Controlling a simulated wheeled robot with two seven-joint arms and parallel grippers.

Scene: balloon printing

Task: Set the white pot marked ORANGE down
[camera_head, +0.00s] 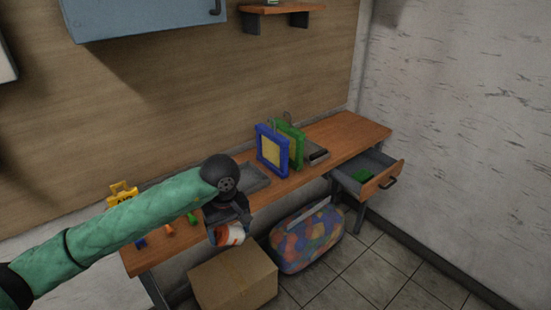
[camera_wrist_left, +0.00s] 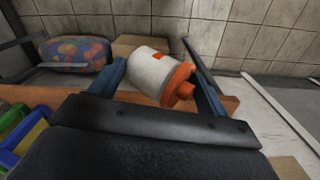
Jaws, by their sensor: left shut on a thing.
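The white pot with orange parts (camera_head: 230,235) hangs in my left gripper (camera_head: 228,222), at the front edge of the wooden table (camera_head: 345,132). In the left wrist view the pot (camera_wrist_left: 150,72) lies tilted between the two fingers of my left gripper (camera_wrist_left: 163,85), which is shut on it. An orange patch shows on its side and an orange end points right. The marking cannot be read. Whether the pot touches the table edge cannot be told. My right gripper is not in view.
Blue and green frames (camera_head: 272,148) stand on the table behind a grey tray (camera_head: 250,178). Small coloured items (camera_head: 168,230) and a yellow object (camera_head: 122,193) are at the left. A drawer (camera_head: 370,175) is open at the right. A cardboard box (camera_head: 235,280) and a patterned bag (camera_head: 305,240) are below.

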